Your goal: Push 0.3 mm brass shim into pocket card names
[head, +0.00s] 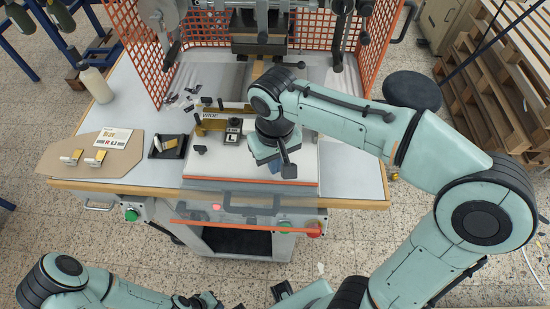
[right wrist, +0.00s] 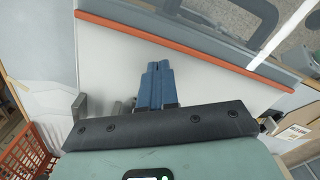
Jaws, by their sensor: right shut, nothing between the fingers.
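A white card (head: 107,138) lies on the tan board; its print seems to end in "R 0.3", the rest is too small to read surely. Two small brass pieces with white tags, a left one (head: 71,157) and a right one (head: 96,159), lie below it. A black holder (head: 160,152) has a brass-coloured piece on it. A brass bar marked "WIDE" (head: 214,125) lies on the white plate. My right gripper (right wrist: 157,72) is shut and empty over the plate; its blue fingers touch each other. Pockets are not clear. My left gripper is unclear at the bottom edge.
An orange mesh guard (head: 137,50) surrounds the press (head: 262,30). The white plate (head: 222,170) has an orange front edge. A bottle (head: 96,84) stands at the table's left. Small dark parts lie scattered near the guard. My right forearm covers the table's right part.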

